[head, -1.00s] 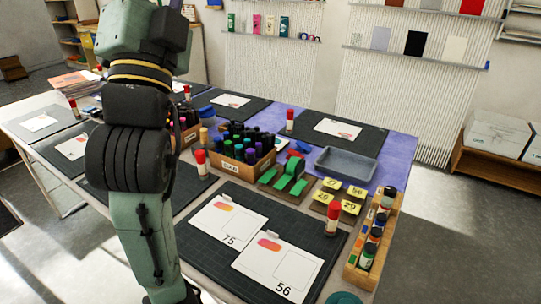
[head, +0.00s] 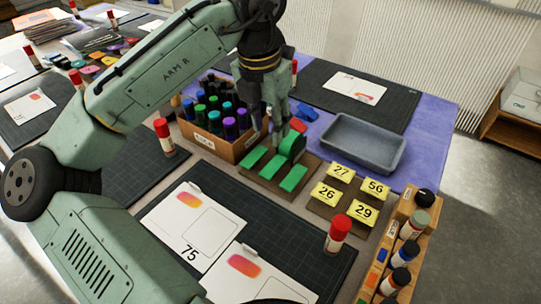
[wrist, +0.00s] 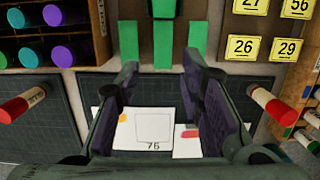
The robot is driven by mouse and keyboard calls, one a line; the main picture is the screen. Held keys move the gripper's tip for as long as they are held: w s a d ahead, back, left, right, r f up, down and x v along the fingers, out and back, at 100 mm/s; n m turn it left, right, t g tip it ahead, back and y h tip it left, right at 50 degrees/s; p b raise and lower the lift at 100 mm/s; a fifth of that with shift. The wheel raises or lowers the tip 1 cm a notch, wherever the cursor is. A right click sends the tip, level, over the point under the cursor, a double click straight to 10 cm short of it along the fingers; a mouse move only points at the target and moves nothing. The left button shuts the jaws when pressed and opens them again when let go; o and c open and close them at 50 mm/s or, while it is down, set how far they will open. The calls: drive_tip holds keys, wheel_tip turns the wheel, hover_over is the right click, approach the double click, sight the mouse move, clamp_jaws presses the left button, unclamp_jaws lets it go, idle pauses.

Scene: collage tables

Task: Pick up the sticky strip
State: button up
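Three green strips lie side by side on a brown board (head: 303,193): a left strip (head: 254,157), a middle strip (head: 273,166) and a right strip (head: 293,178). A green roll (head: 292,146) stands at their back end. In the wrist view the left strip (wrist: 129,42), middle strip (wrist: 163,46) and right strip (wrist: 196,40) show beyond my fingers. My gripper (head: 266,133) is pointing down above the strips, partly in front of the roll. In the wrist view my gripper (wrist: 160,72) is open, with nothing between its fingers.
A box of bottles (head: 207,140) stands close left of the board. Yellow number cards (head: 326,194) lie to the right, a grey tray (head: 362,145) behind them. A red-capped glue stick (head: 338,234) and white cards (head: 192,220) are in front.

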sight(273, 166)
drive_tip(key=f, duration=0.6)
drive_tip(key=f+p, duration=0.1)
drive_tip(key=f, duration=0.3)
drive_tip(key=shift+w+d+f, duration=0.1)
drive_tip(key=shift+w+d, duration=0.05)
drive_tip(key=shift+d, duration=0.2)
drive_tip(key=c, duration=0.5)
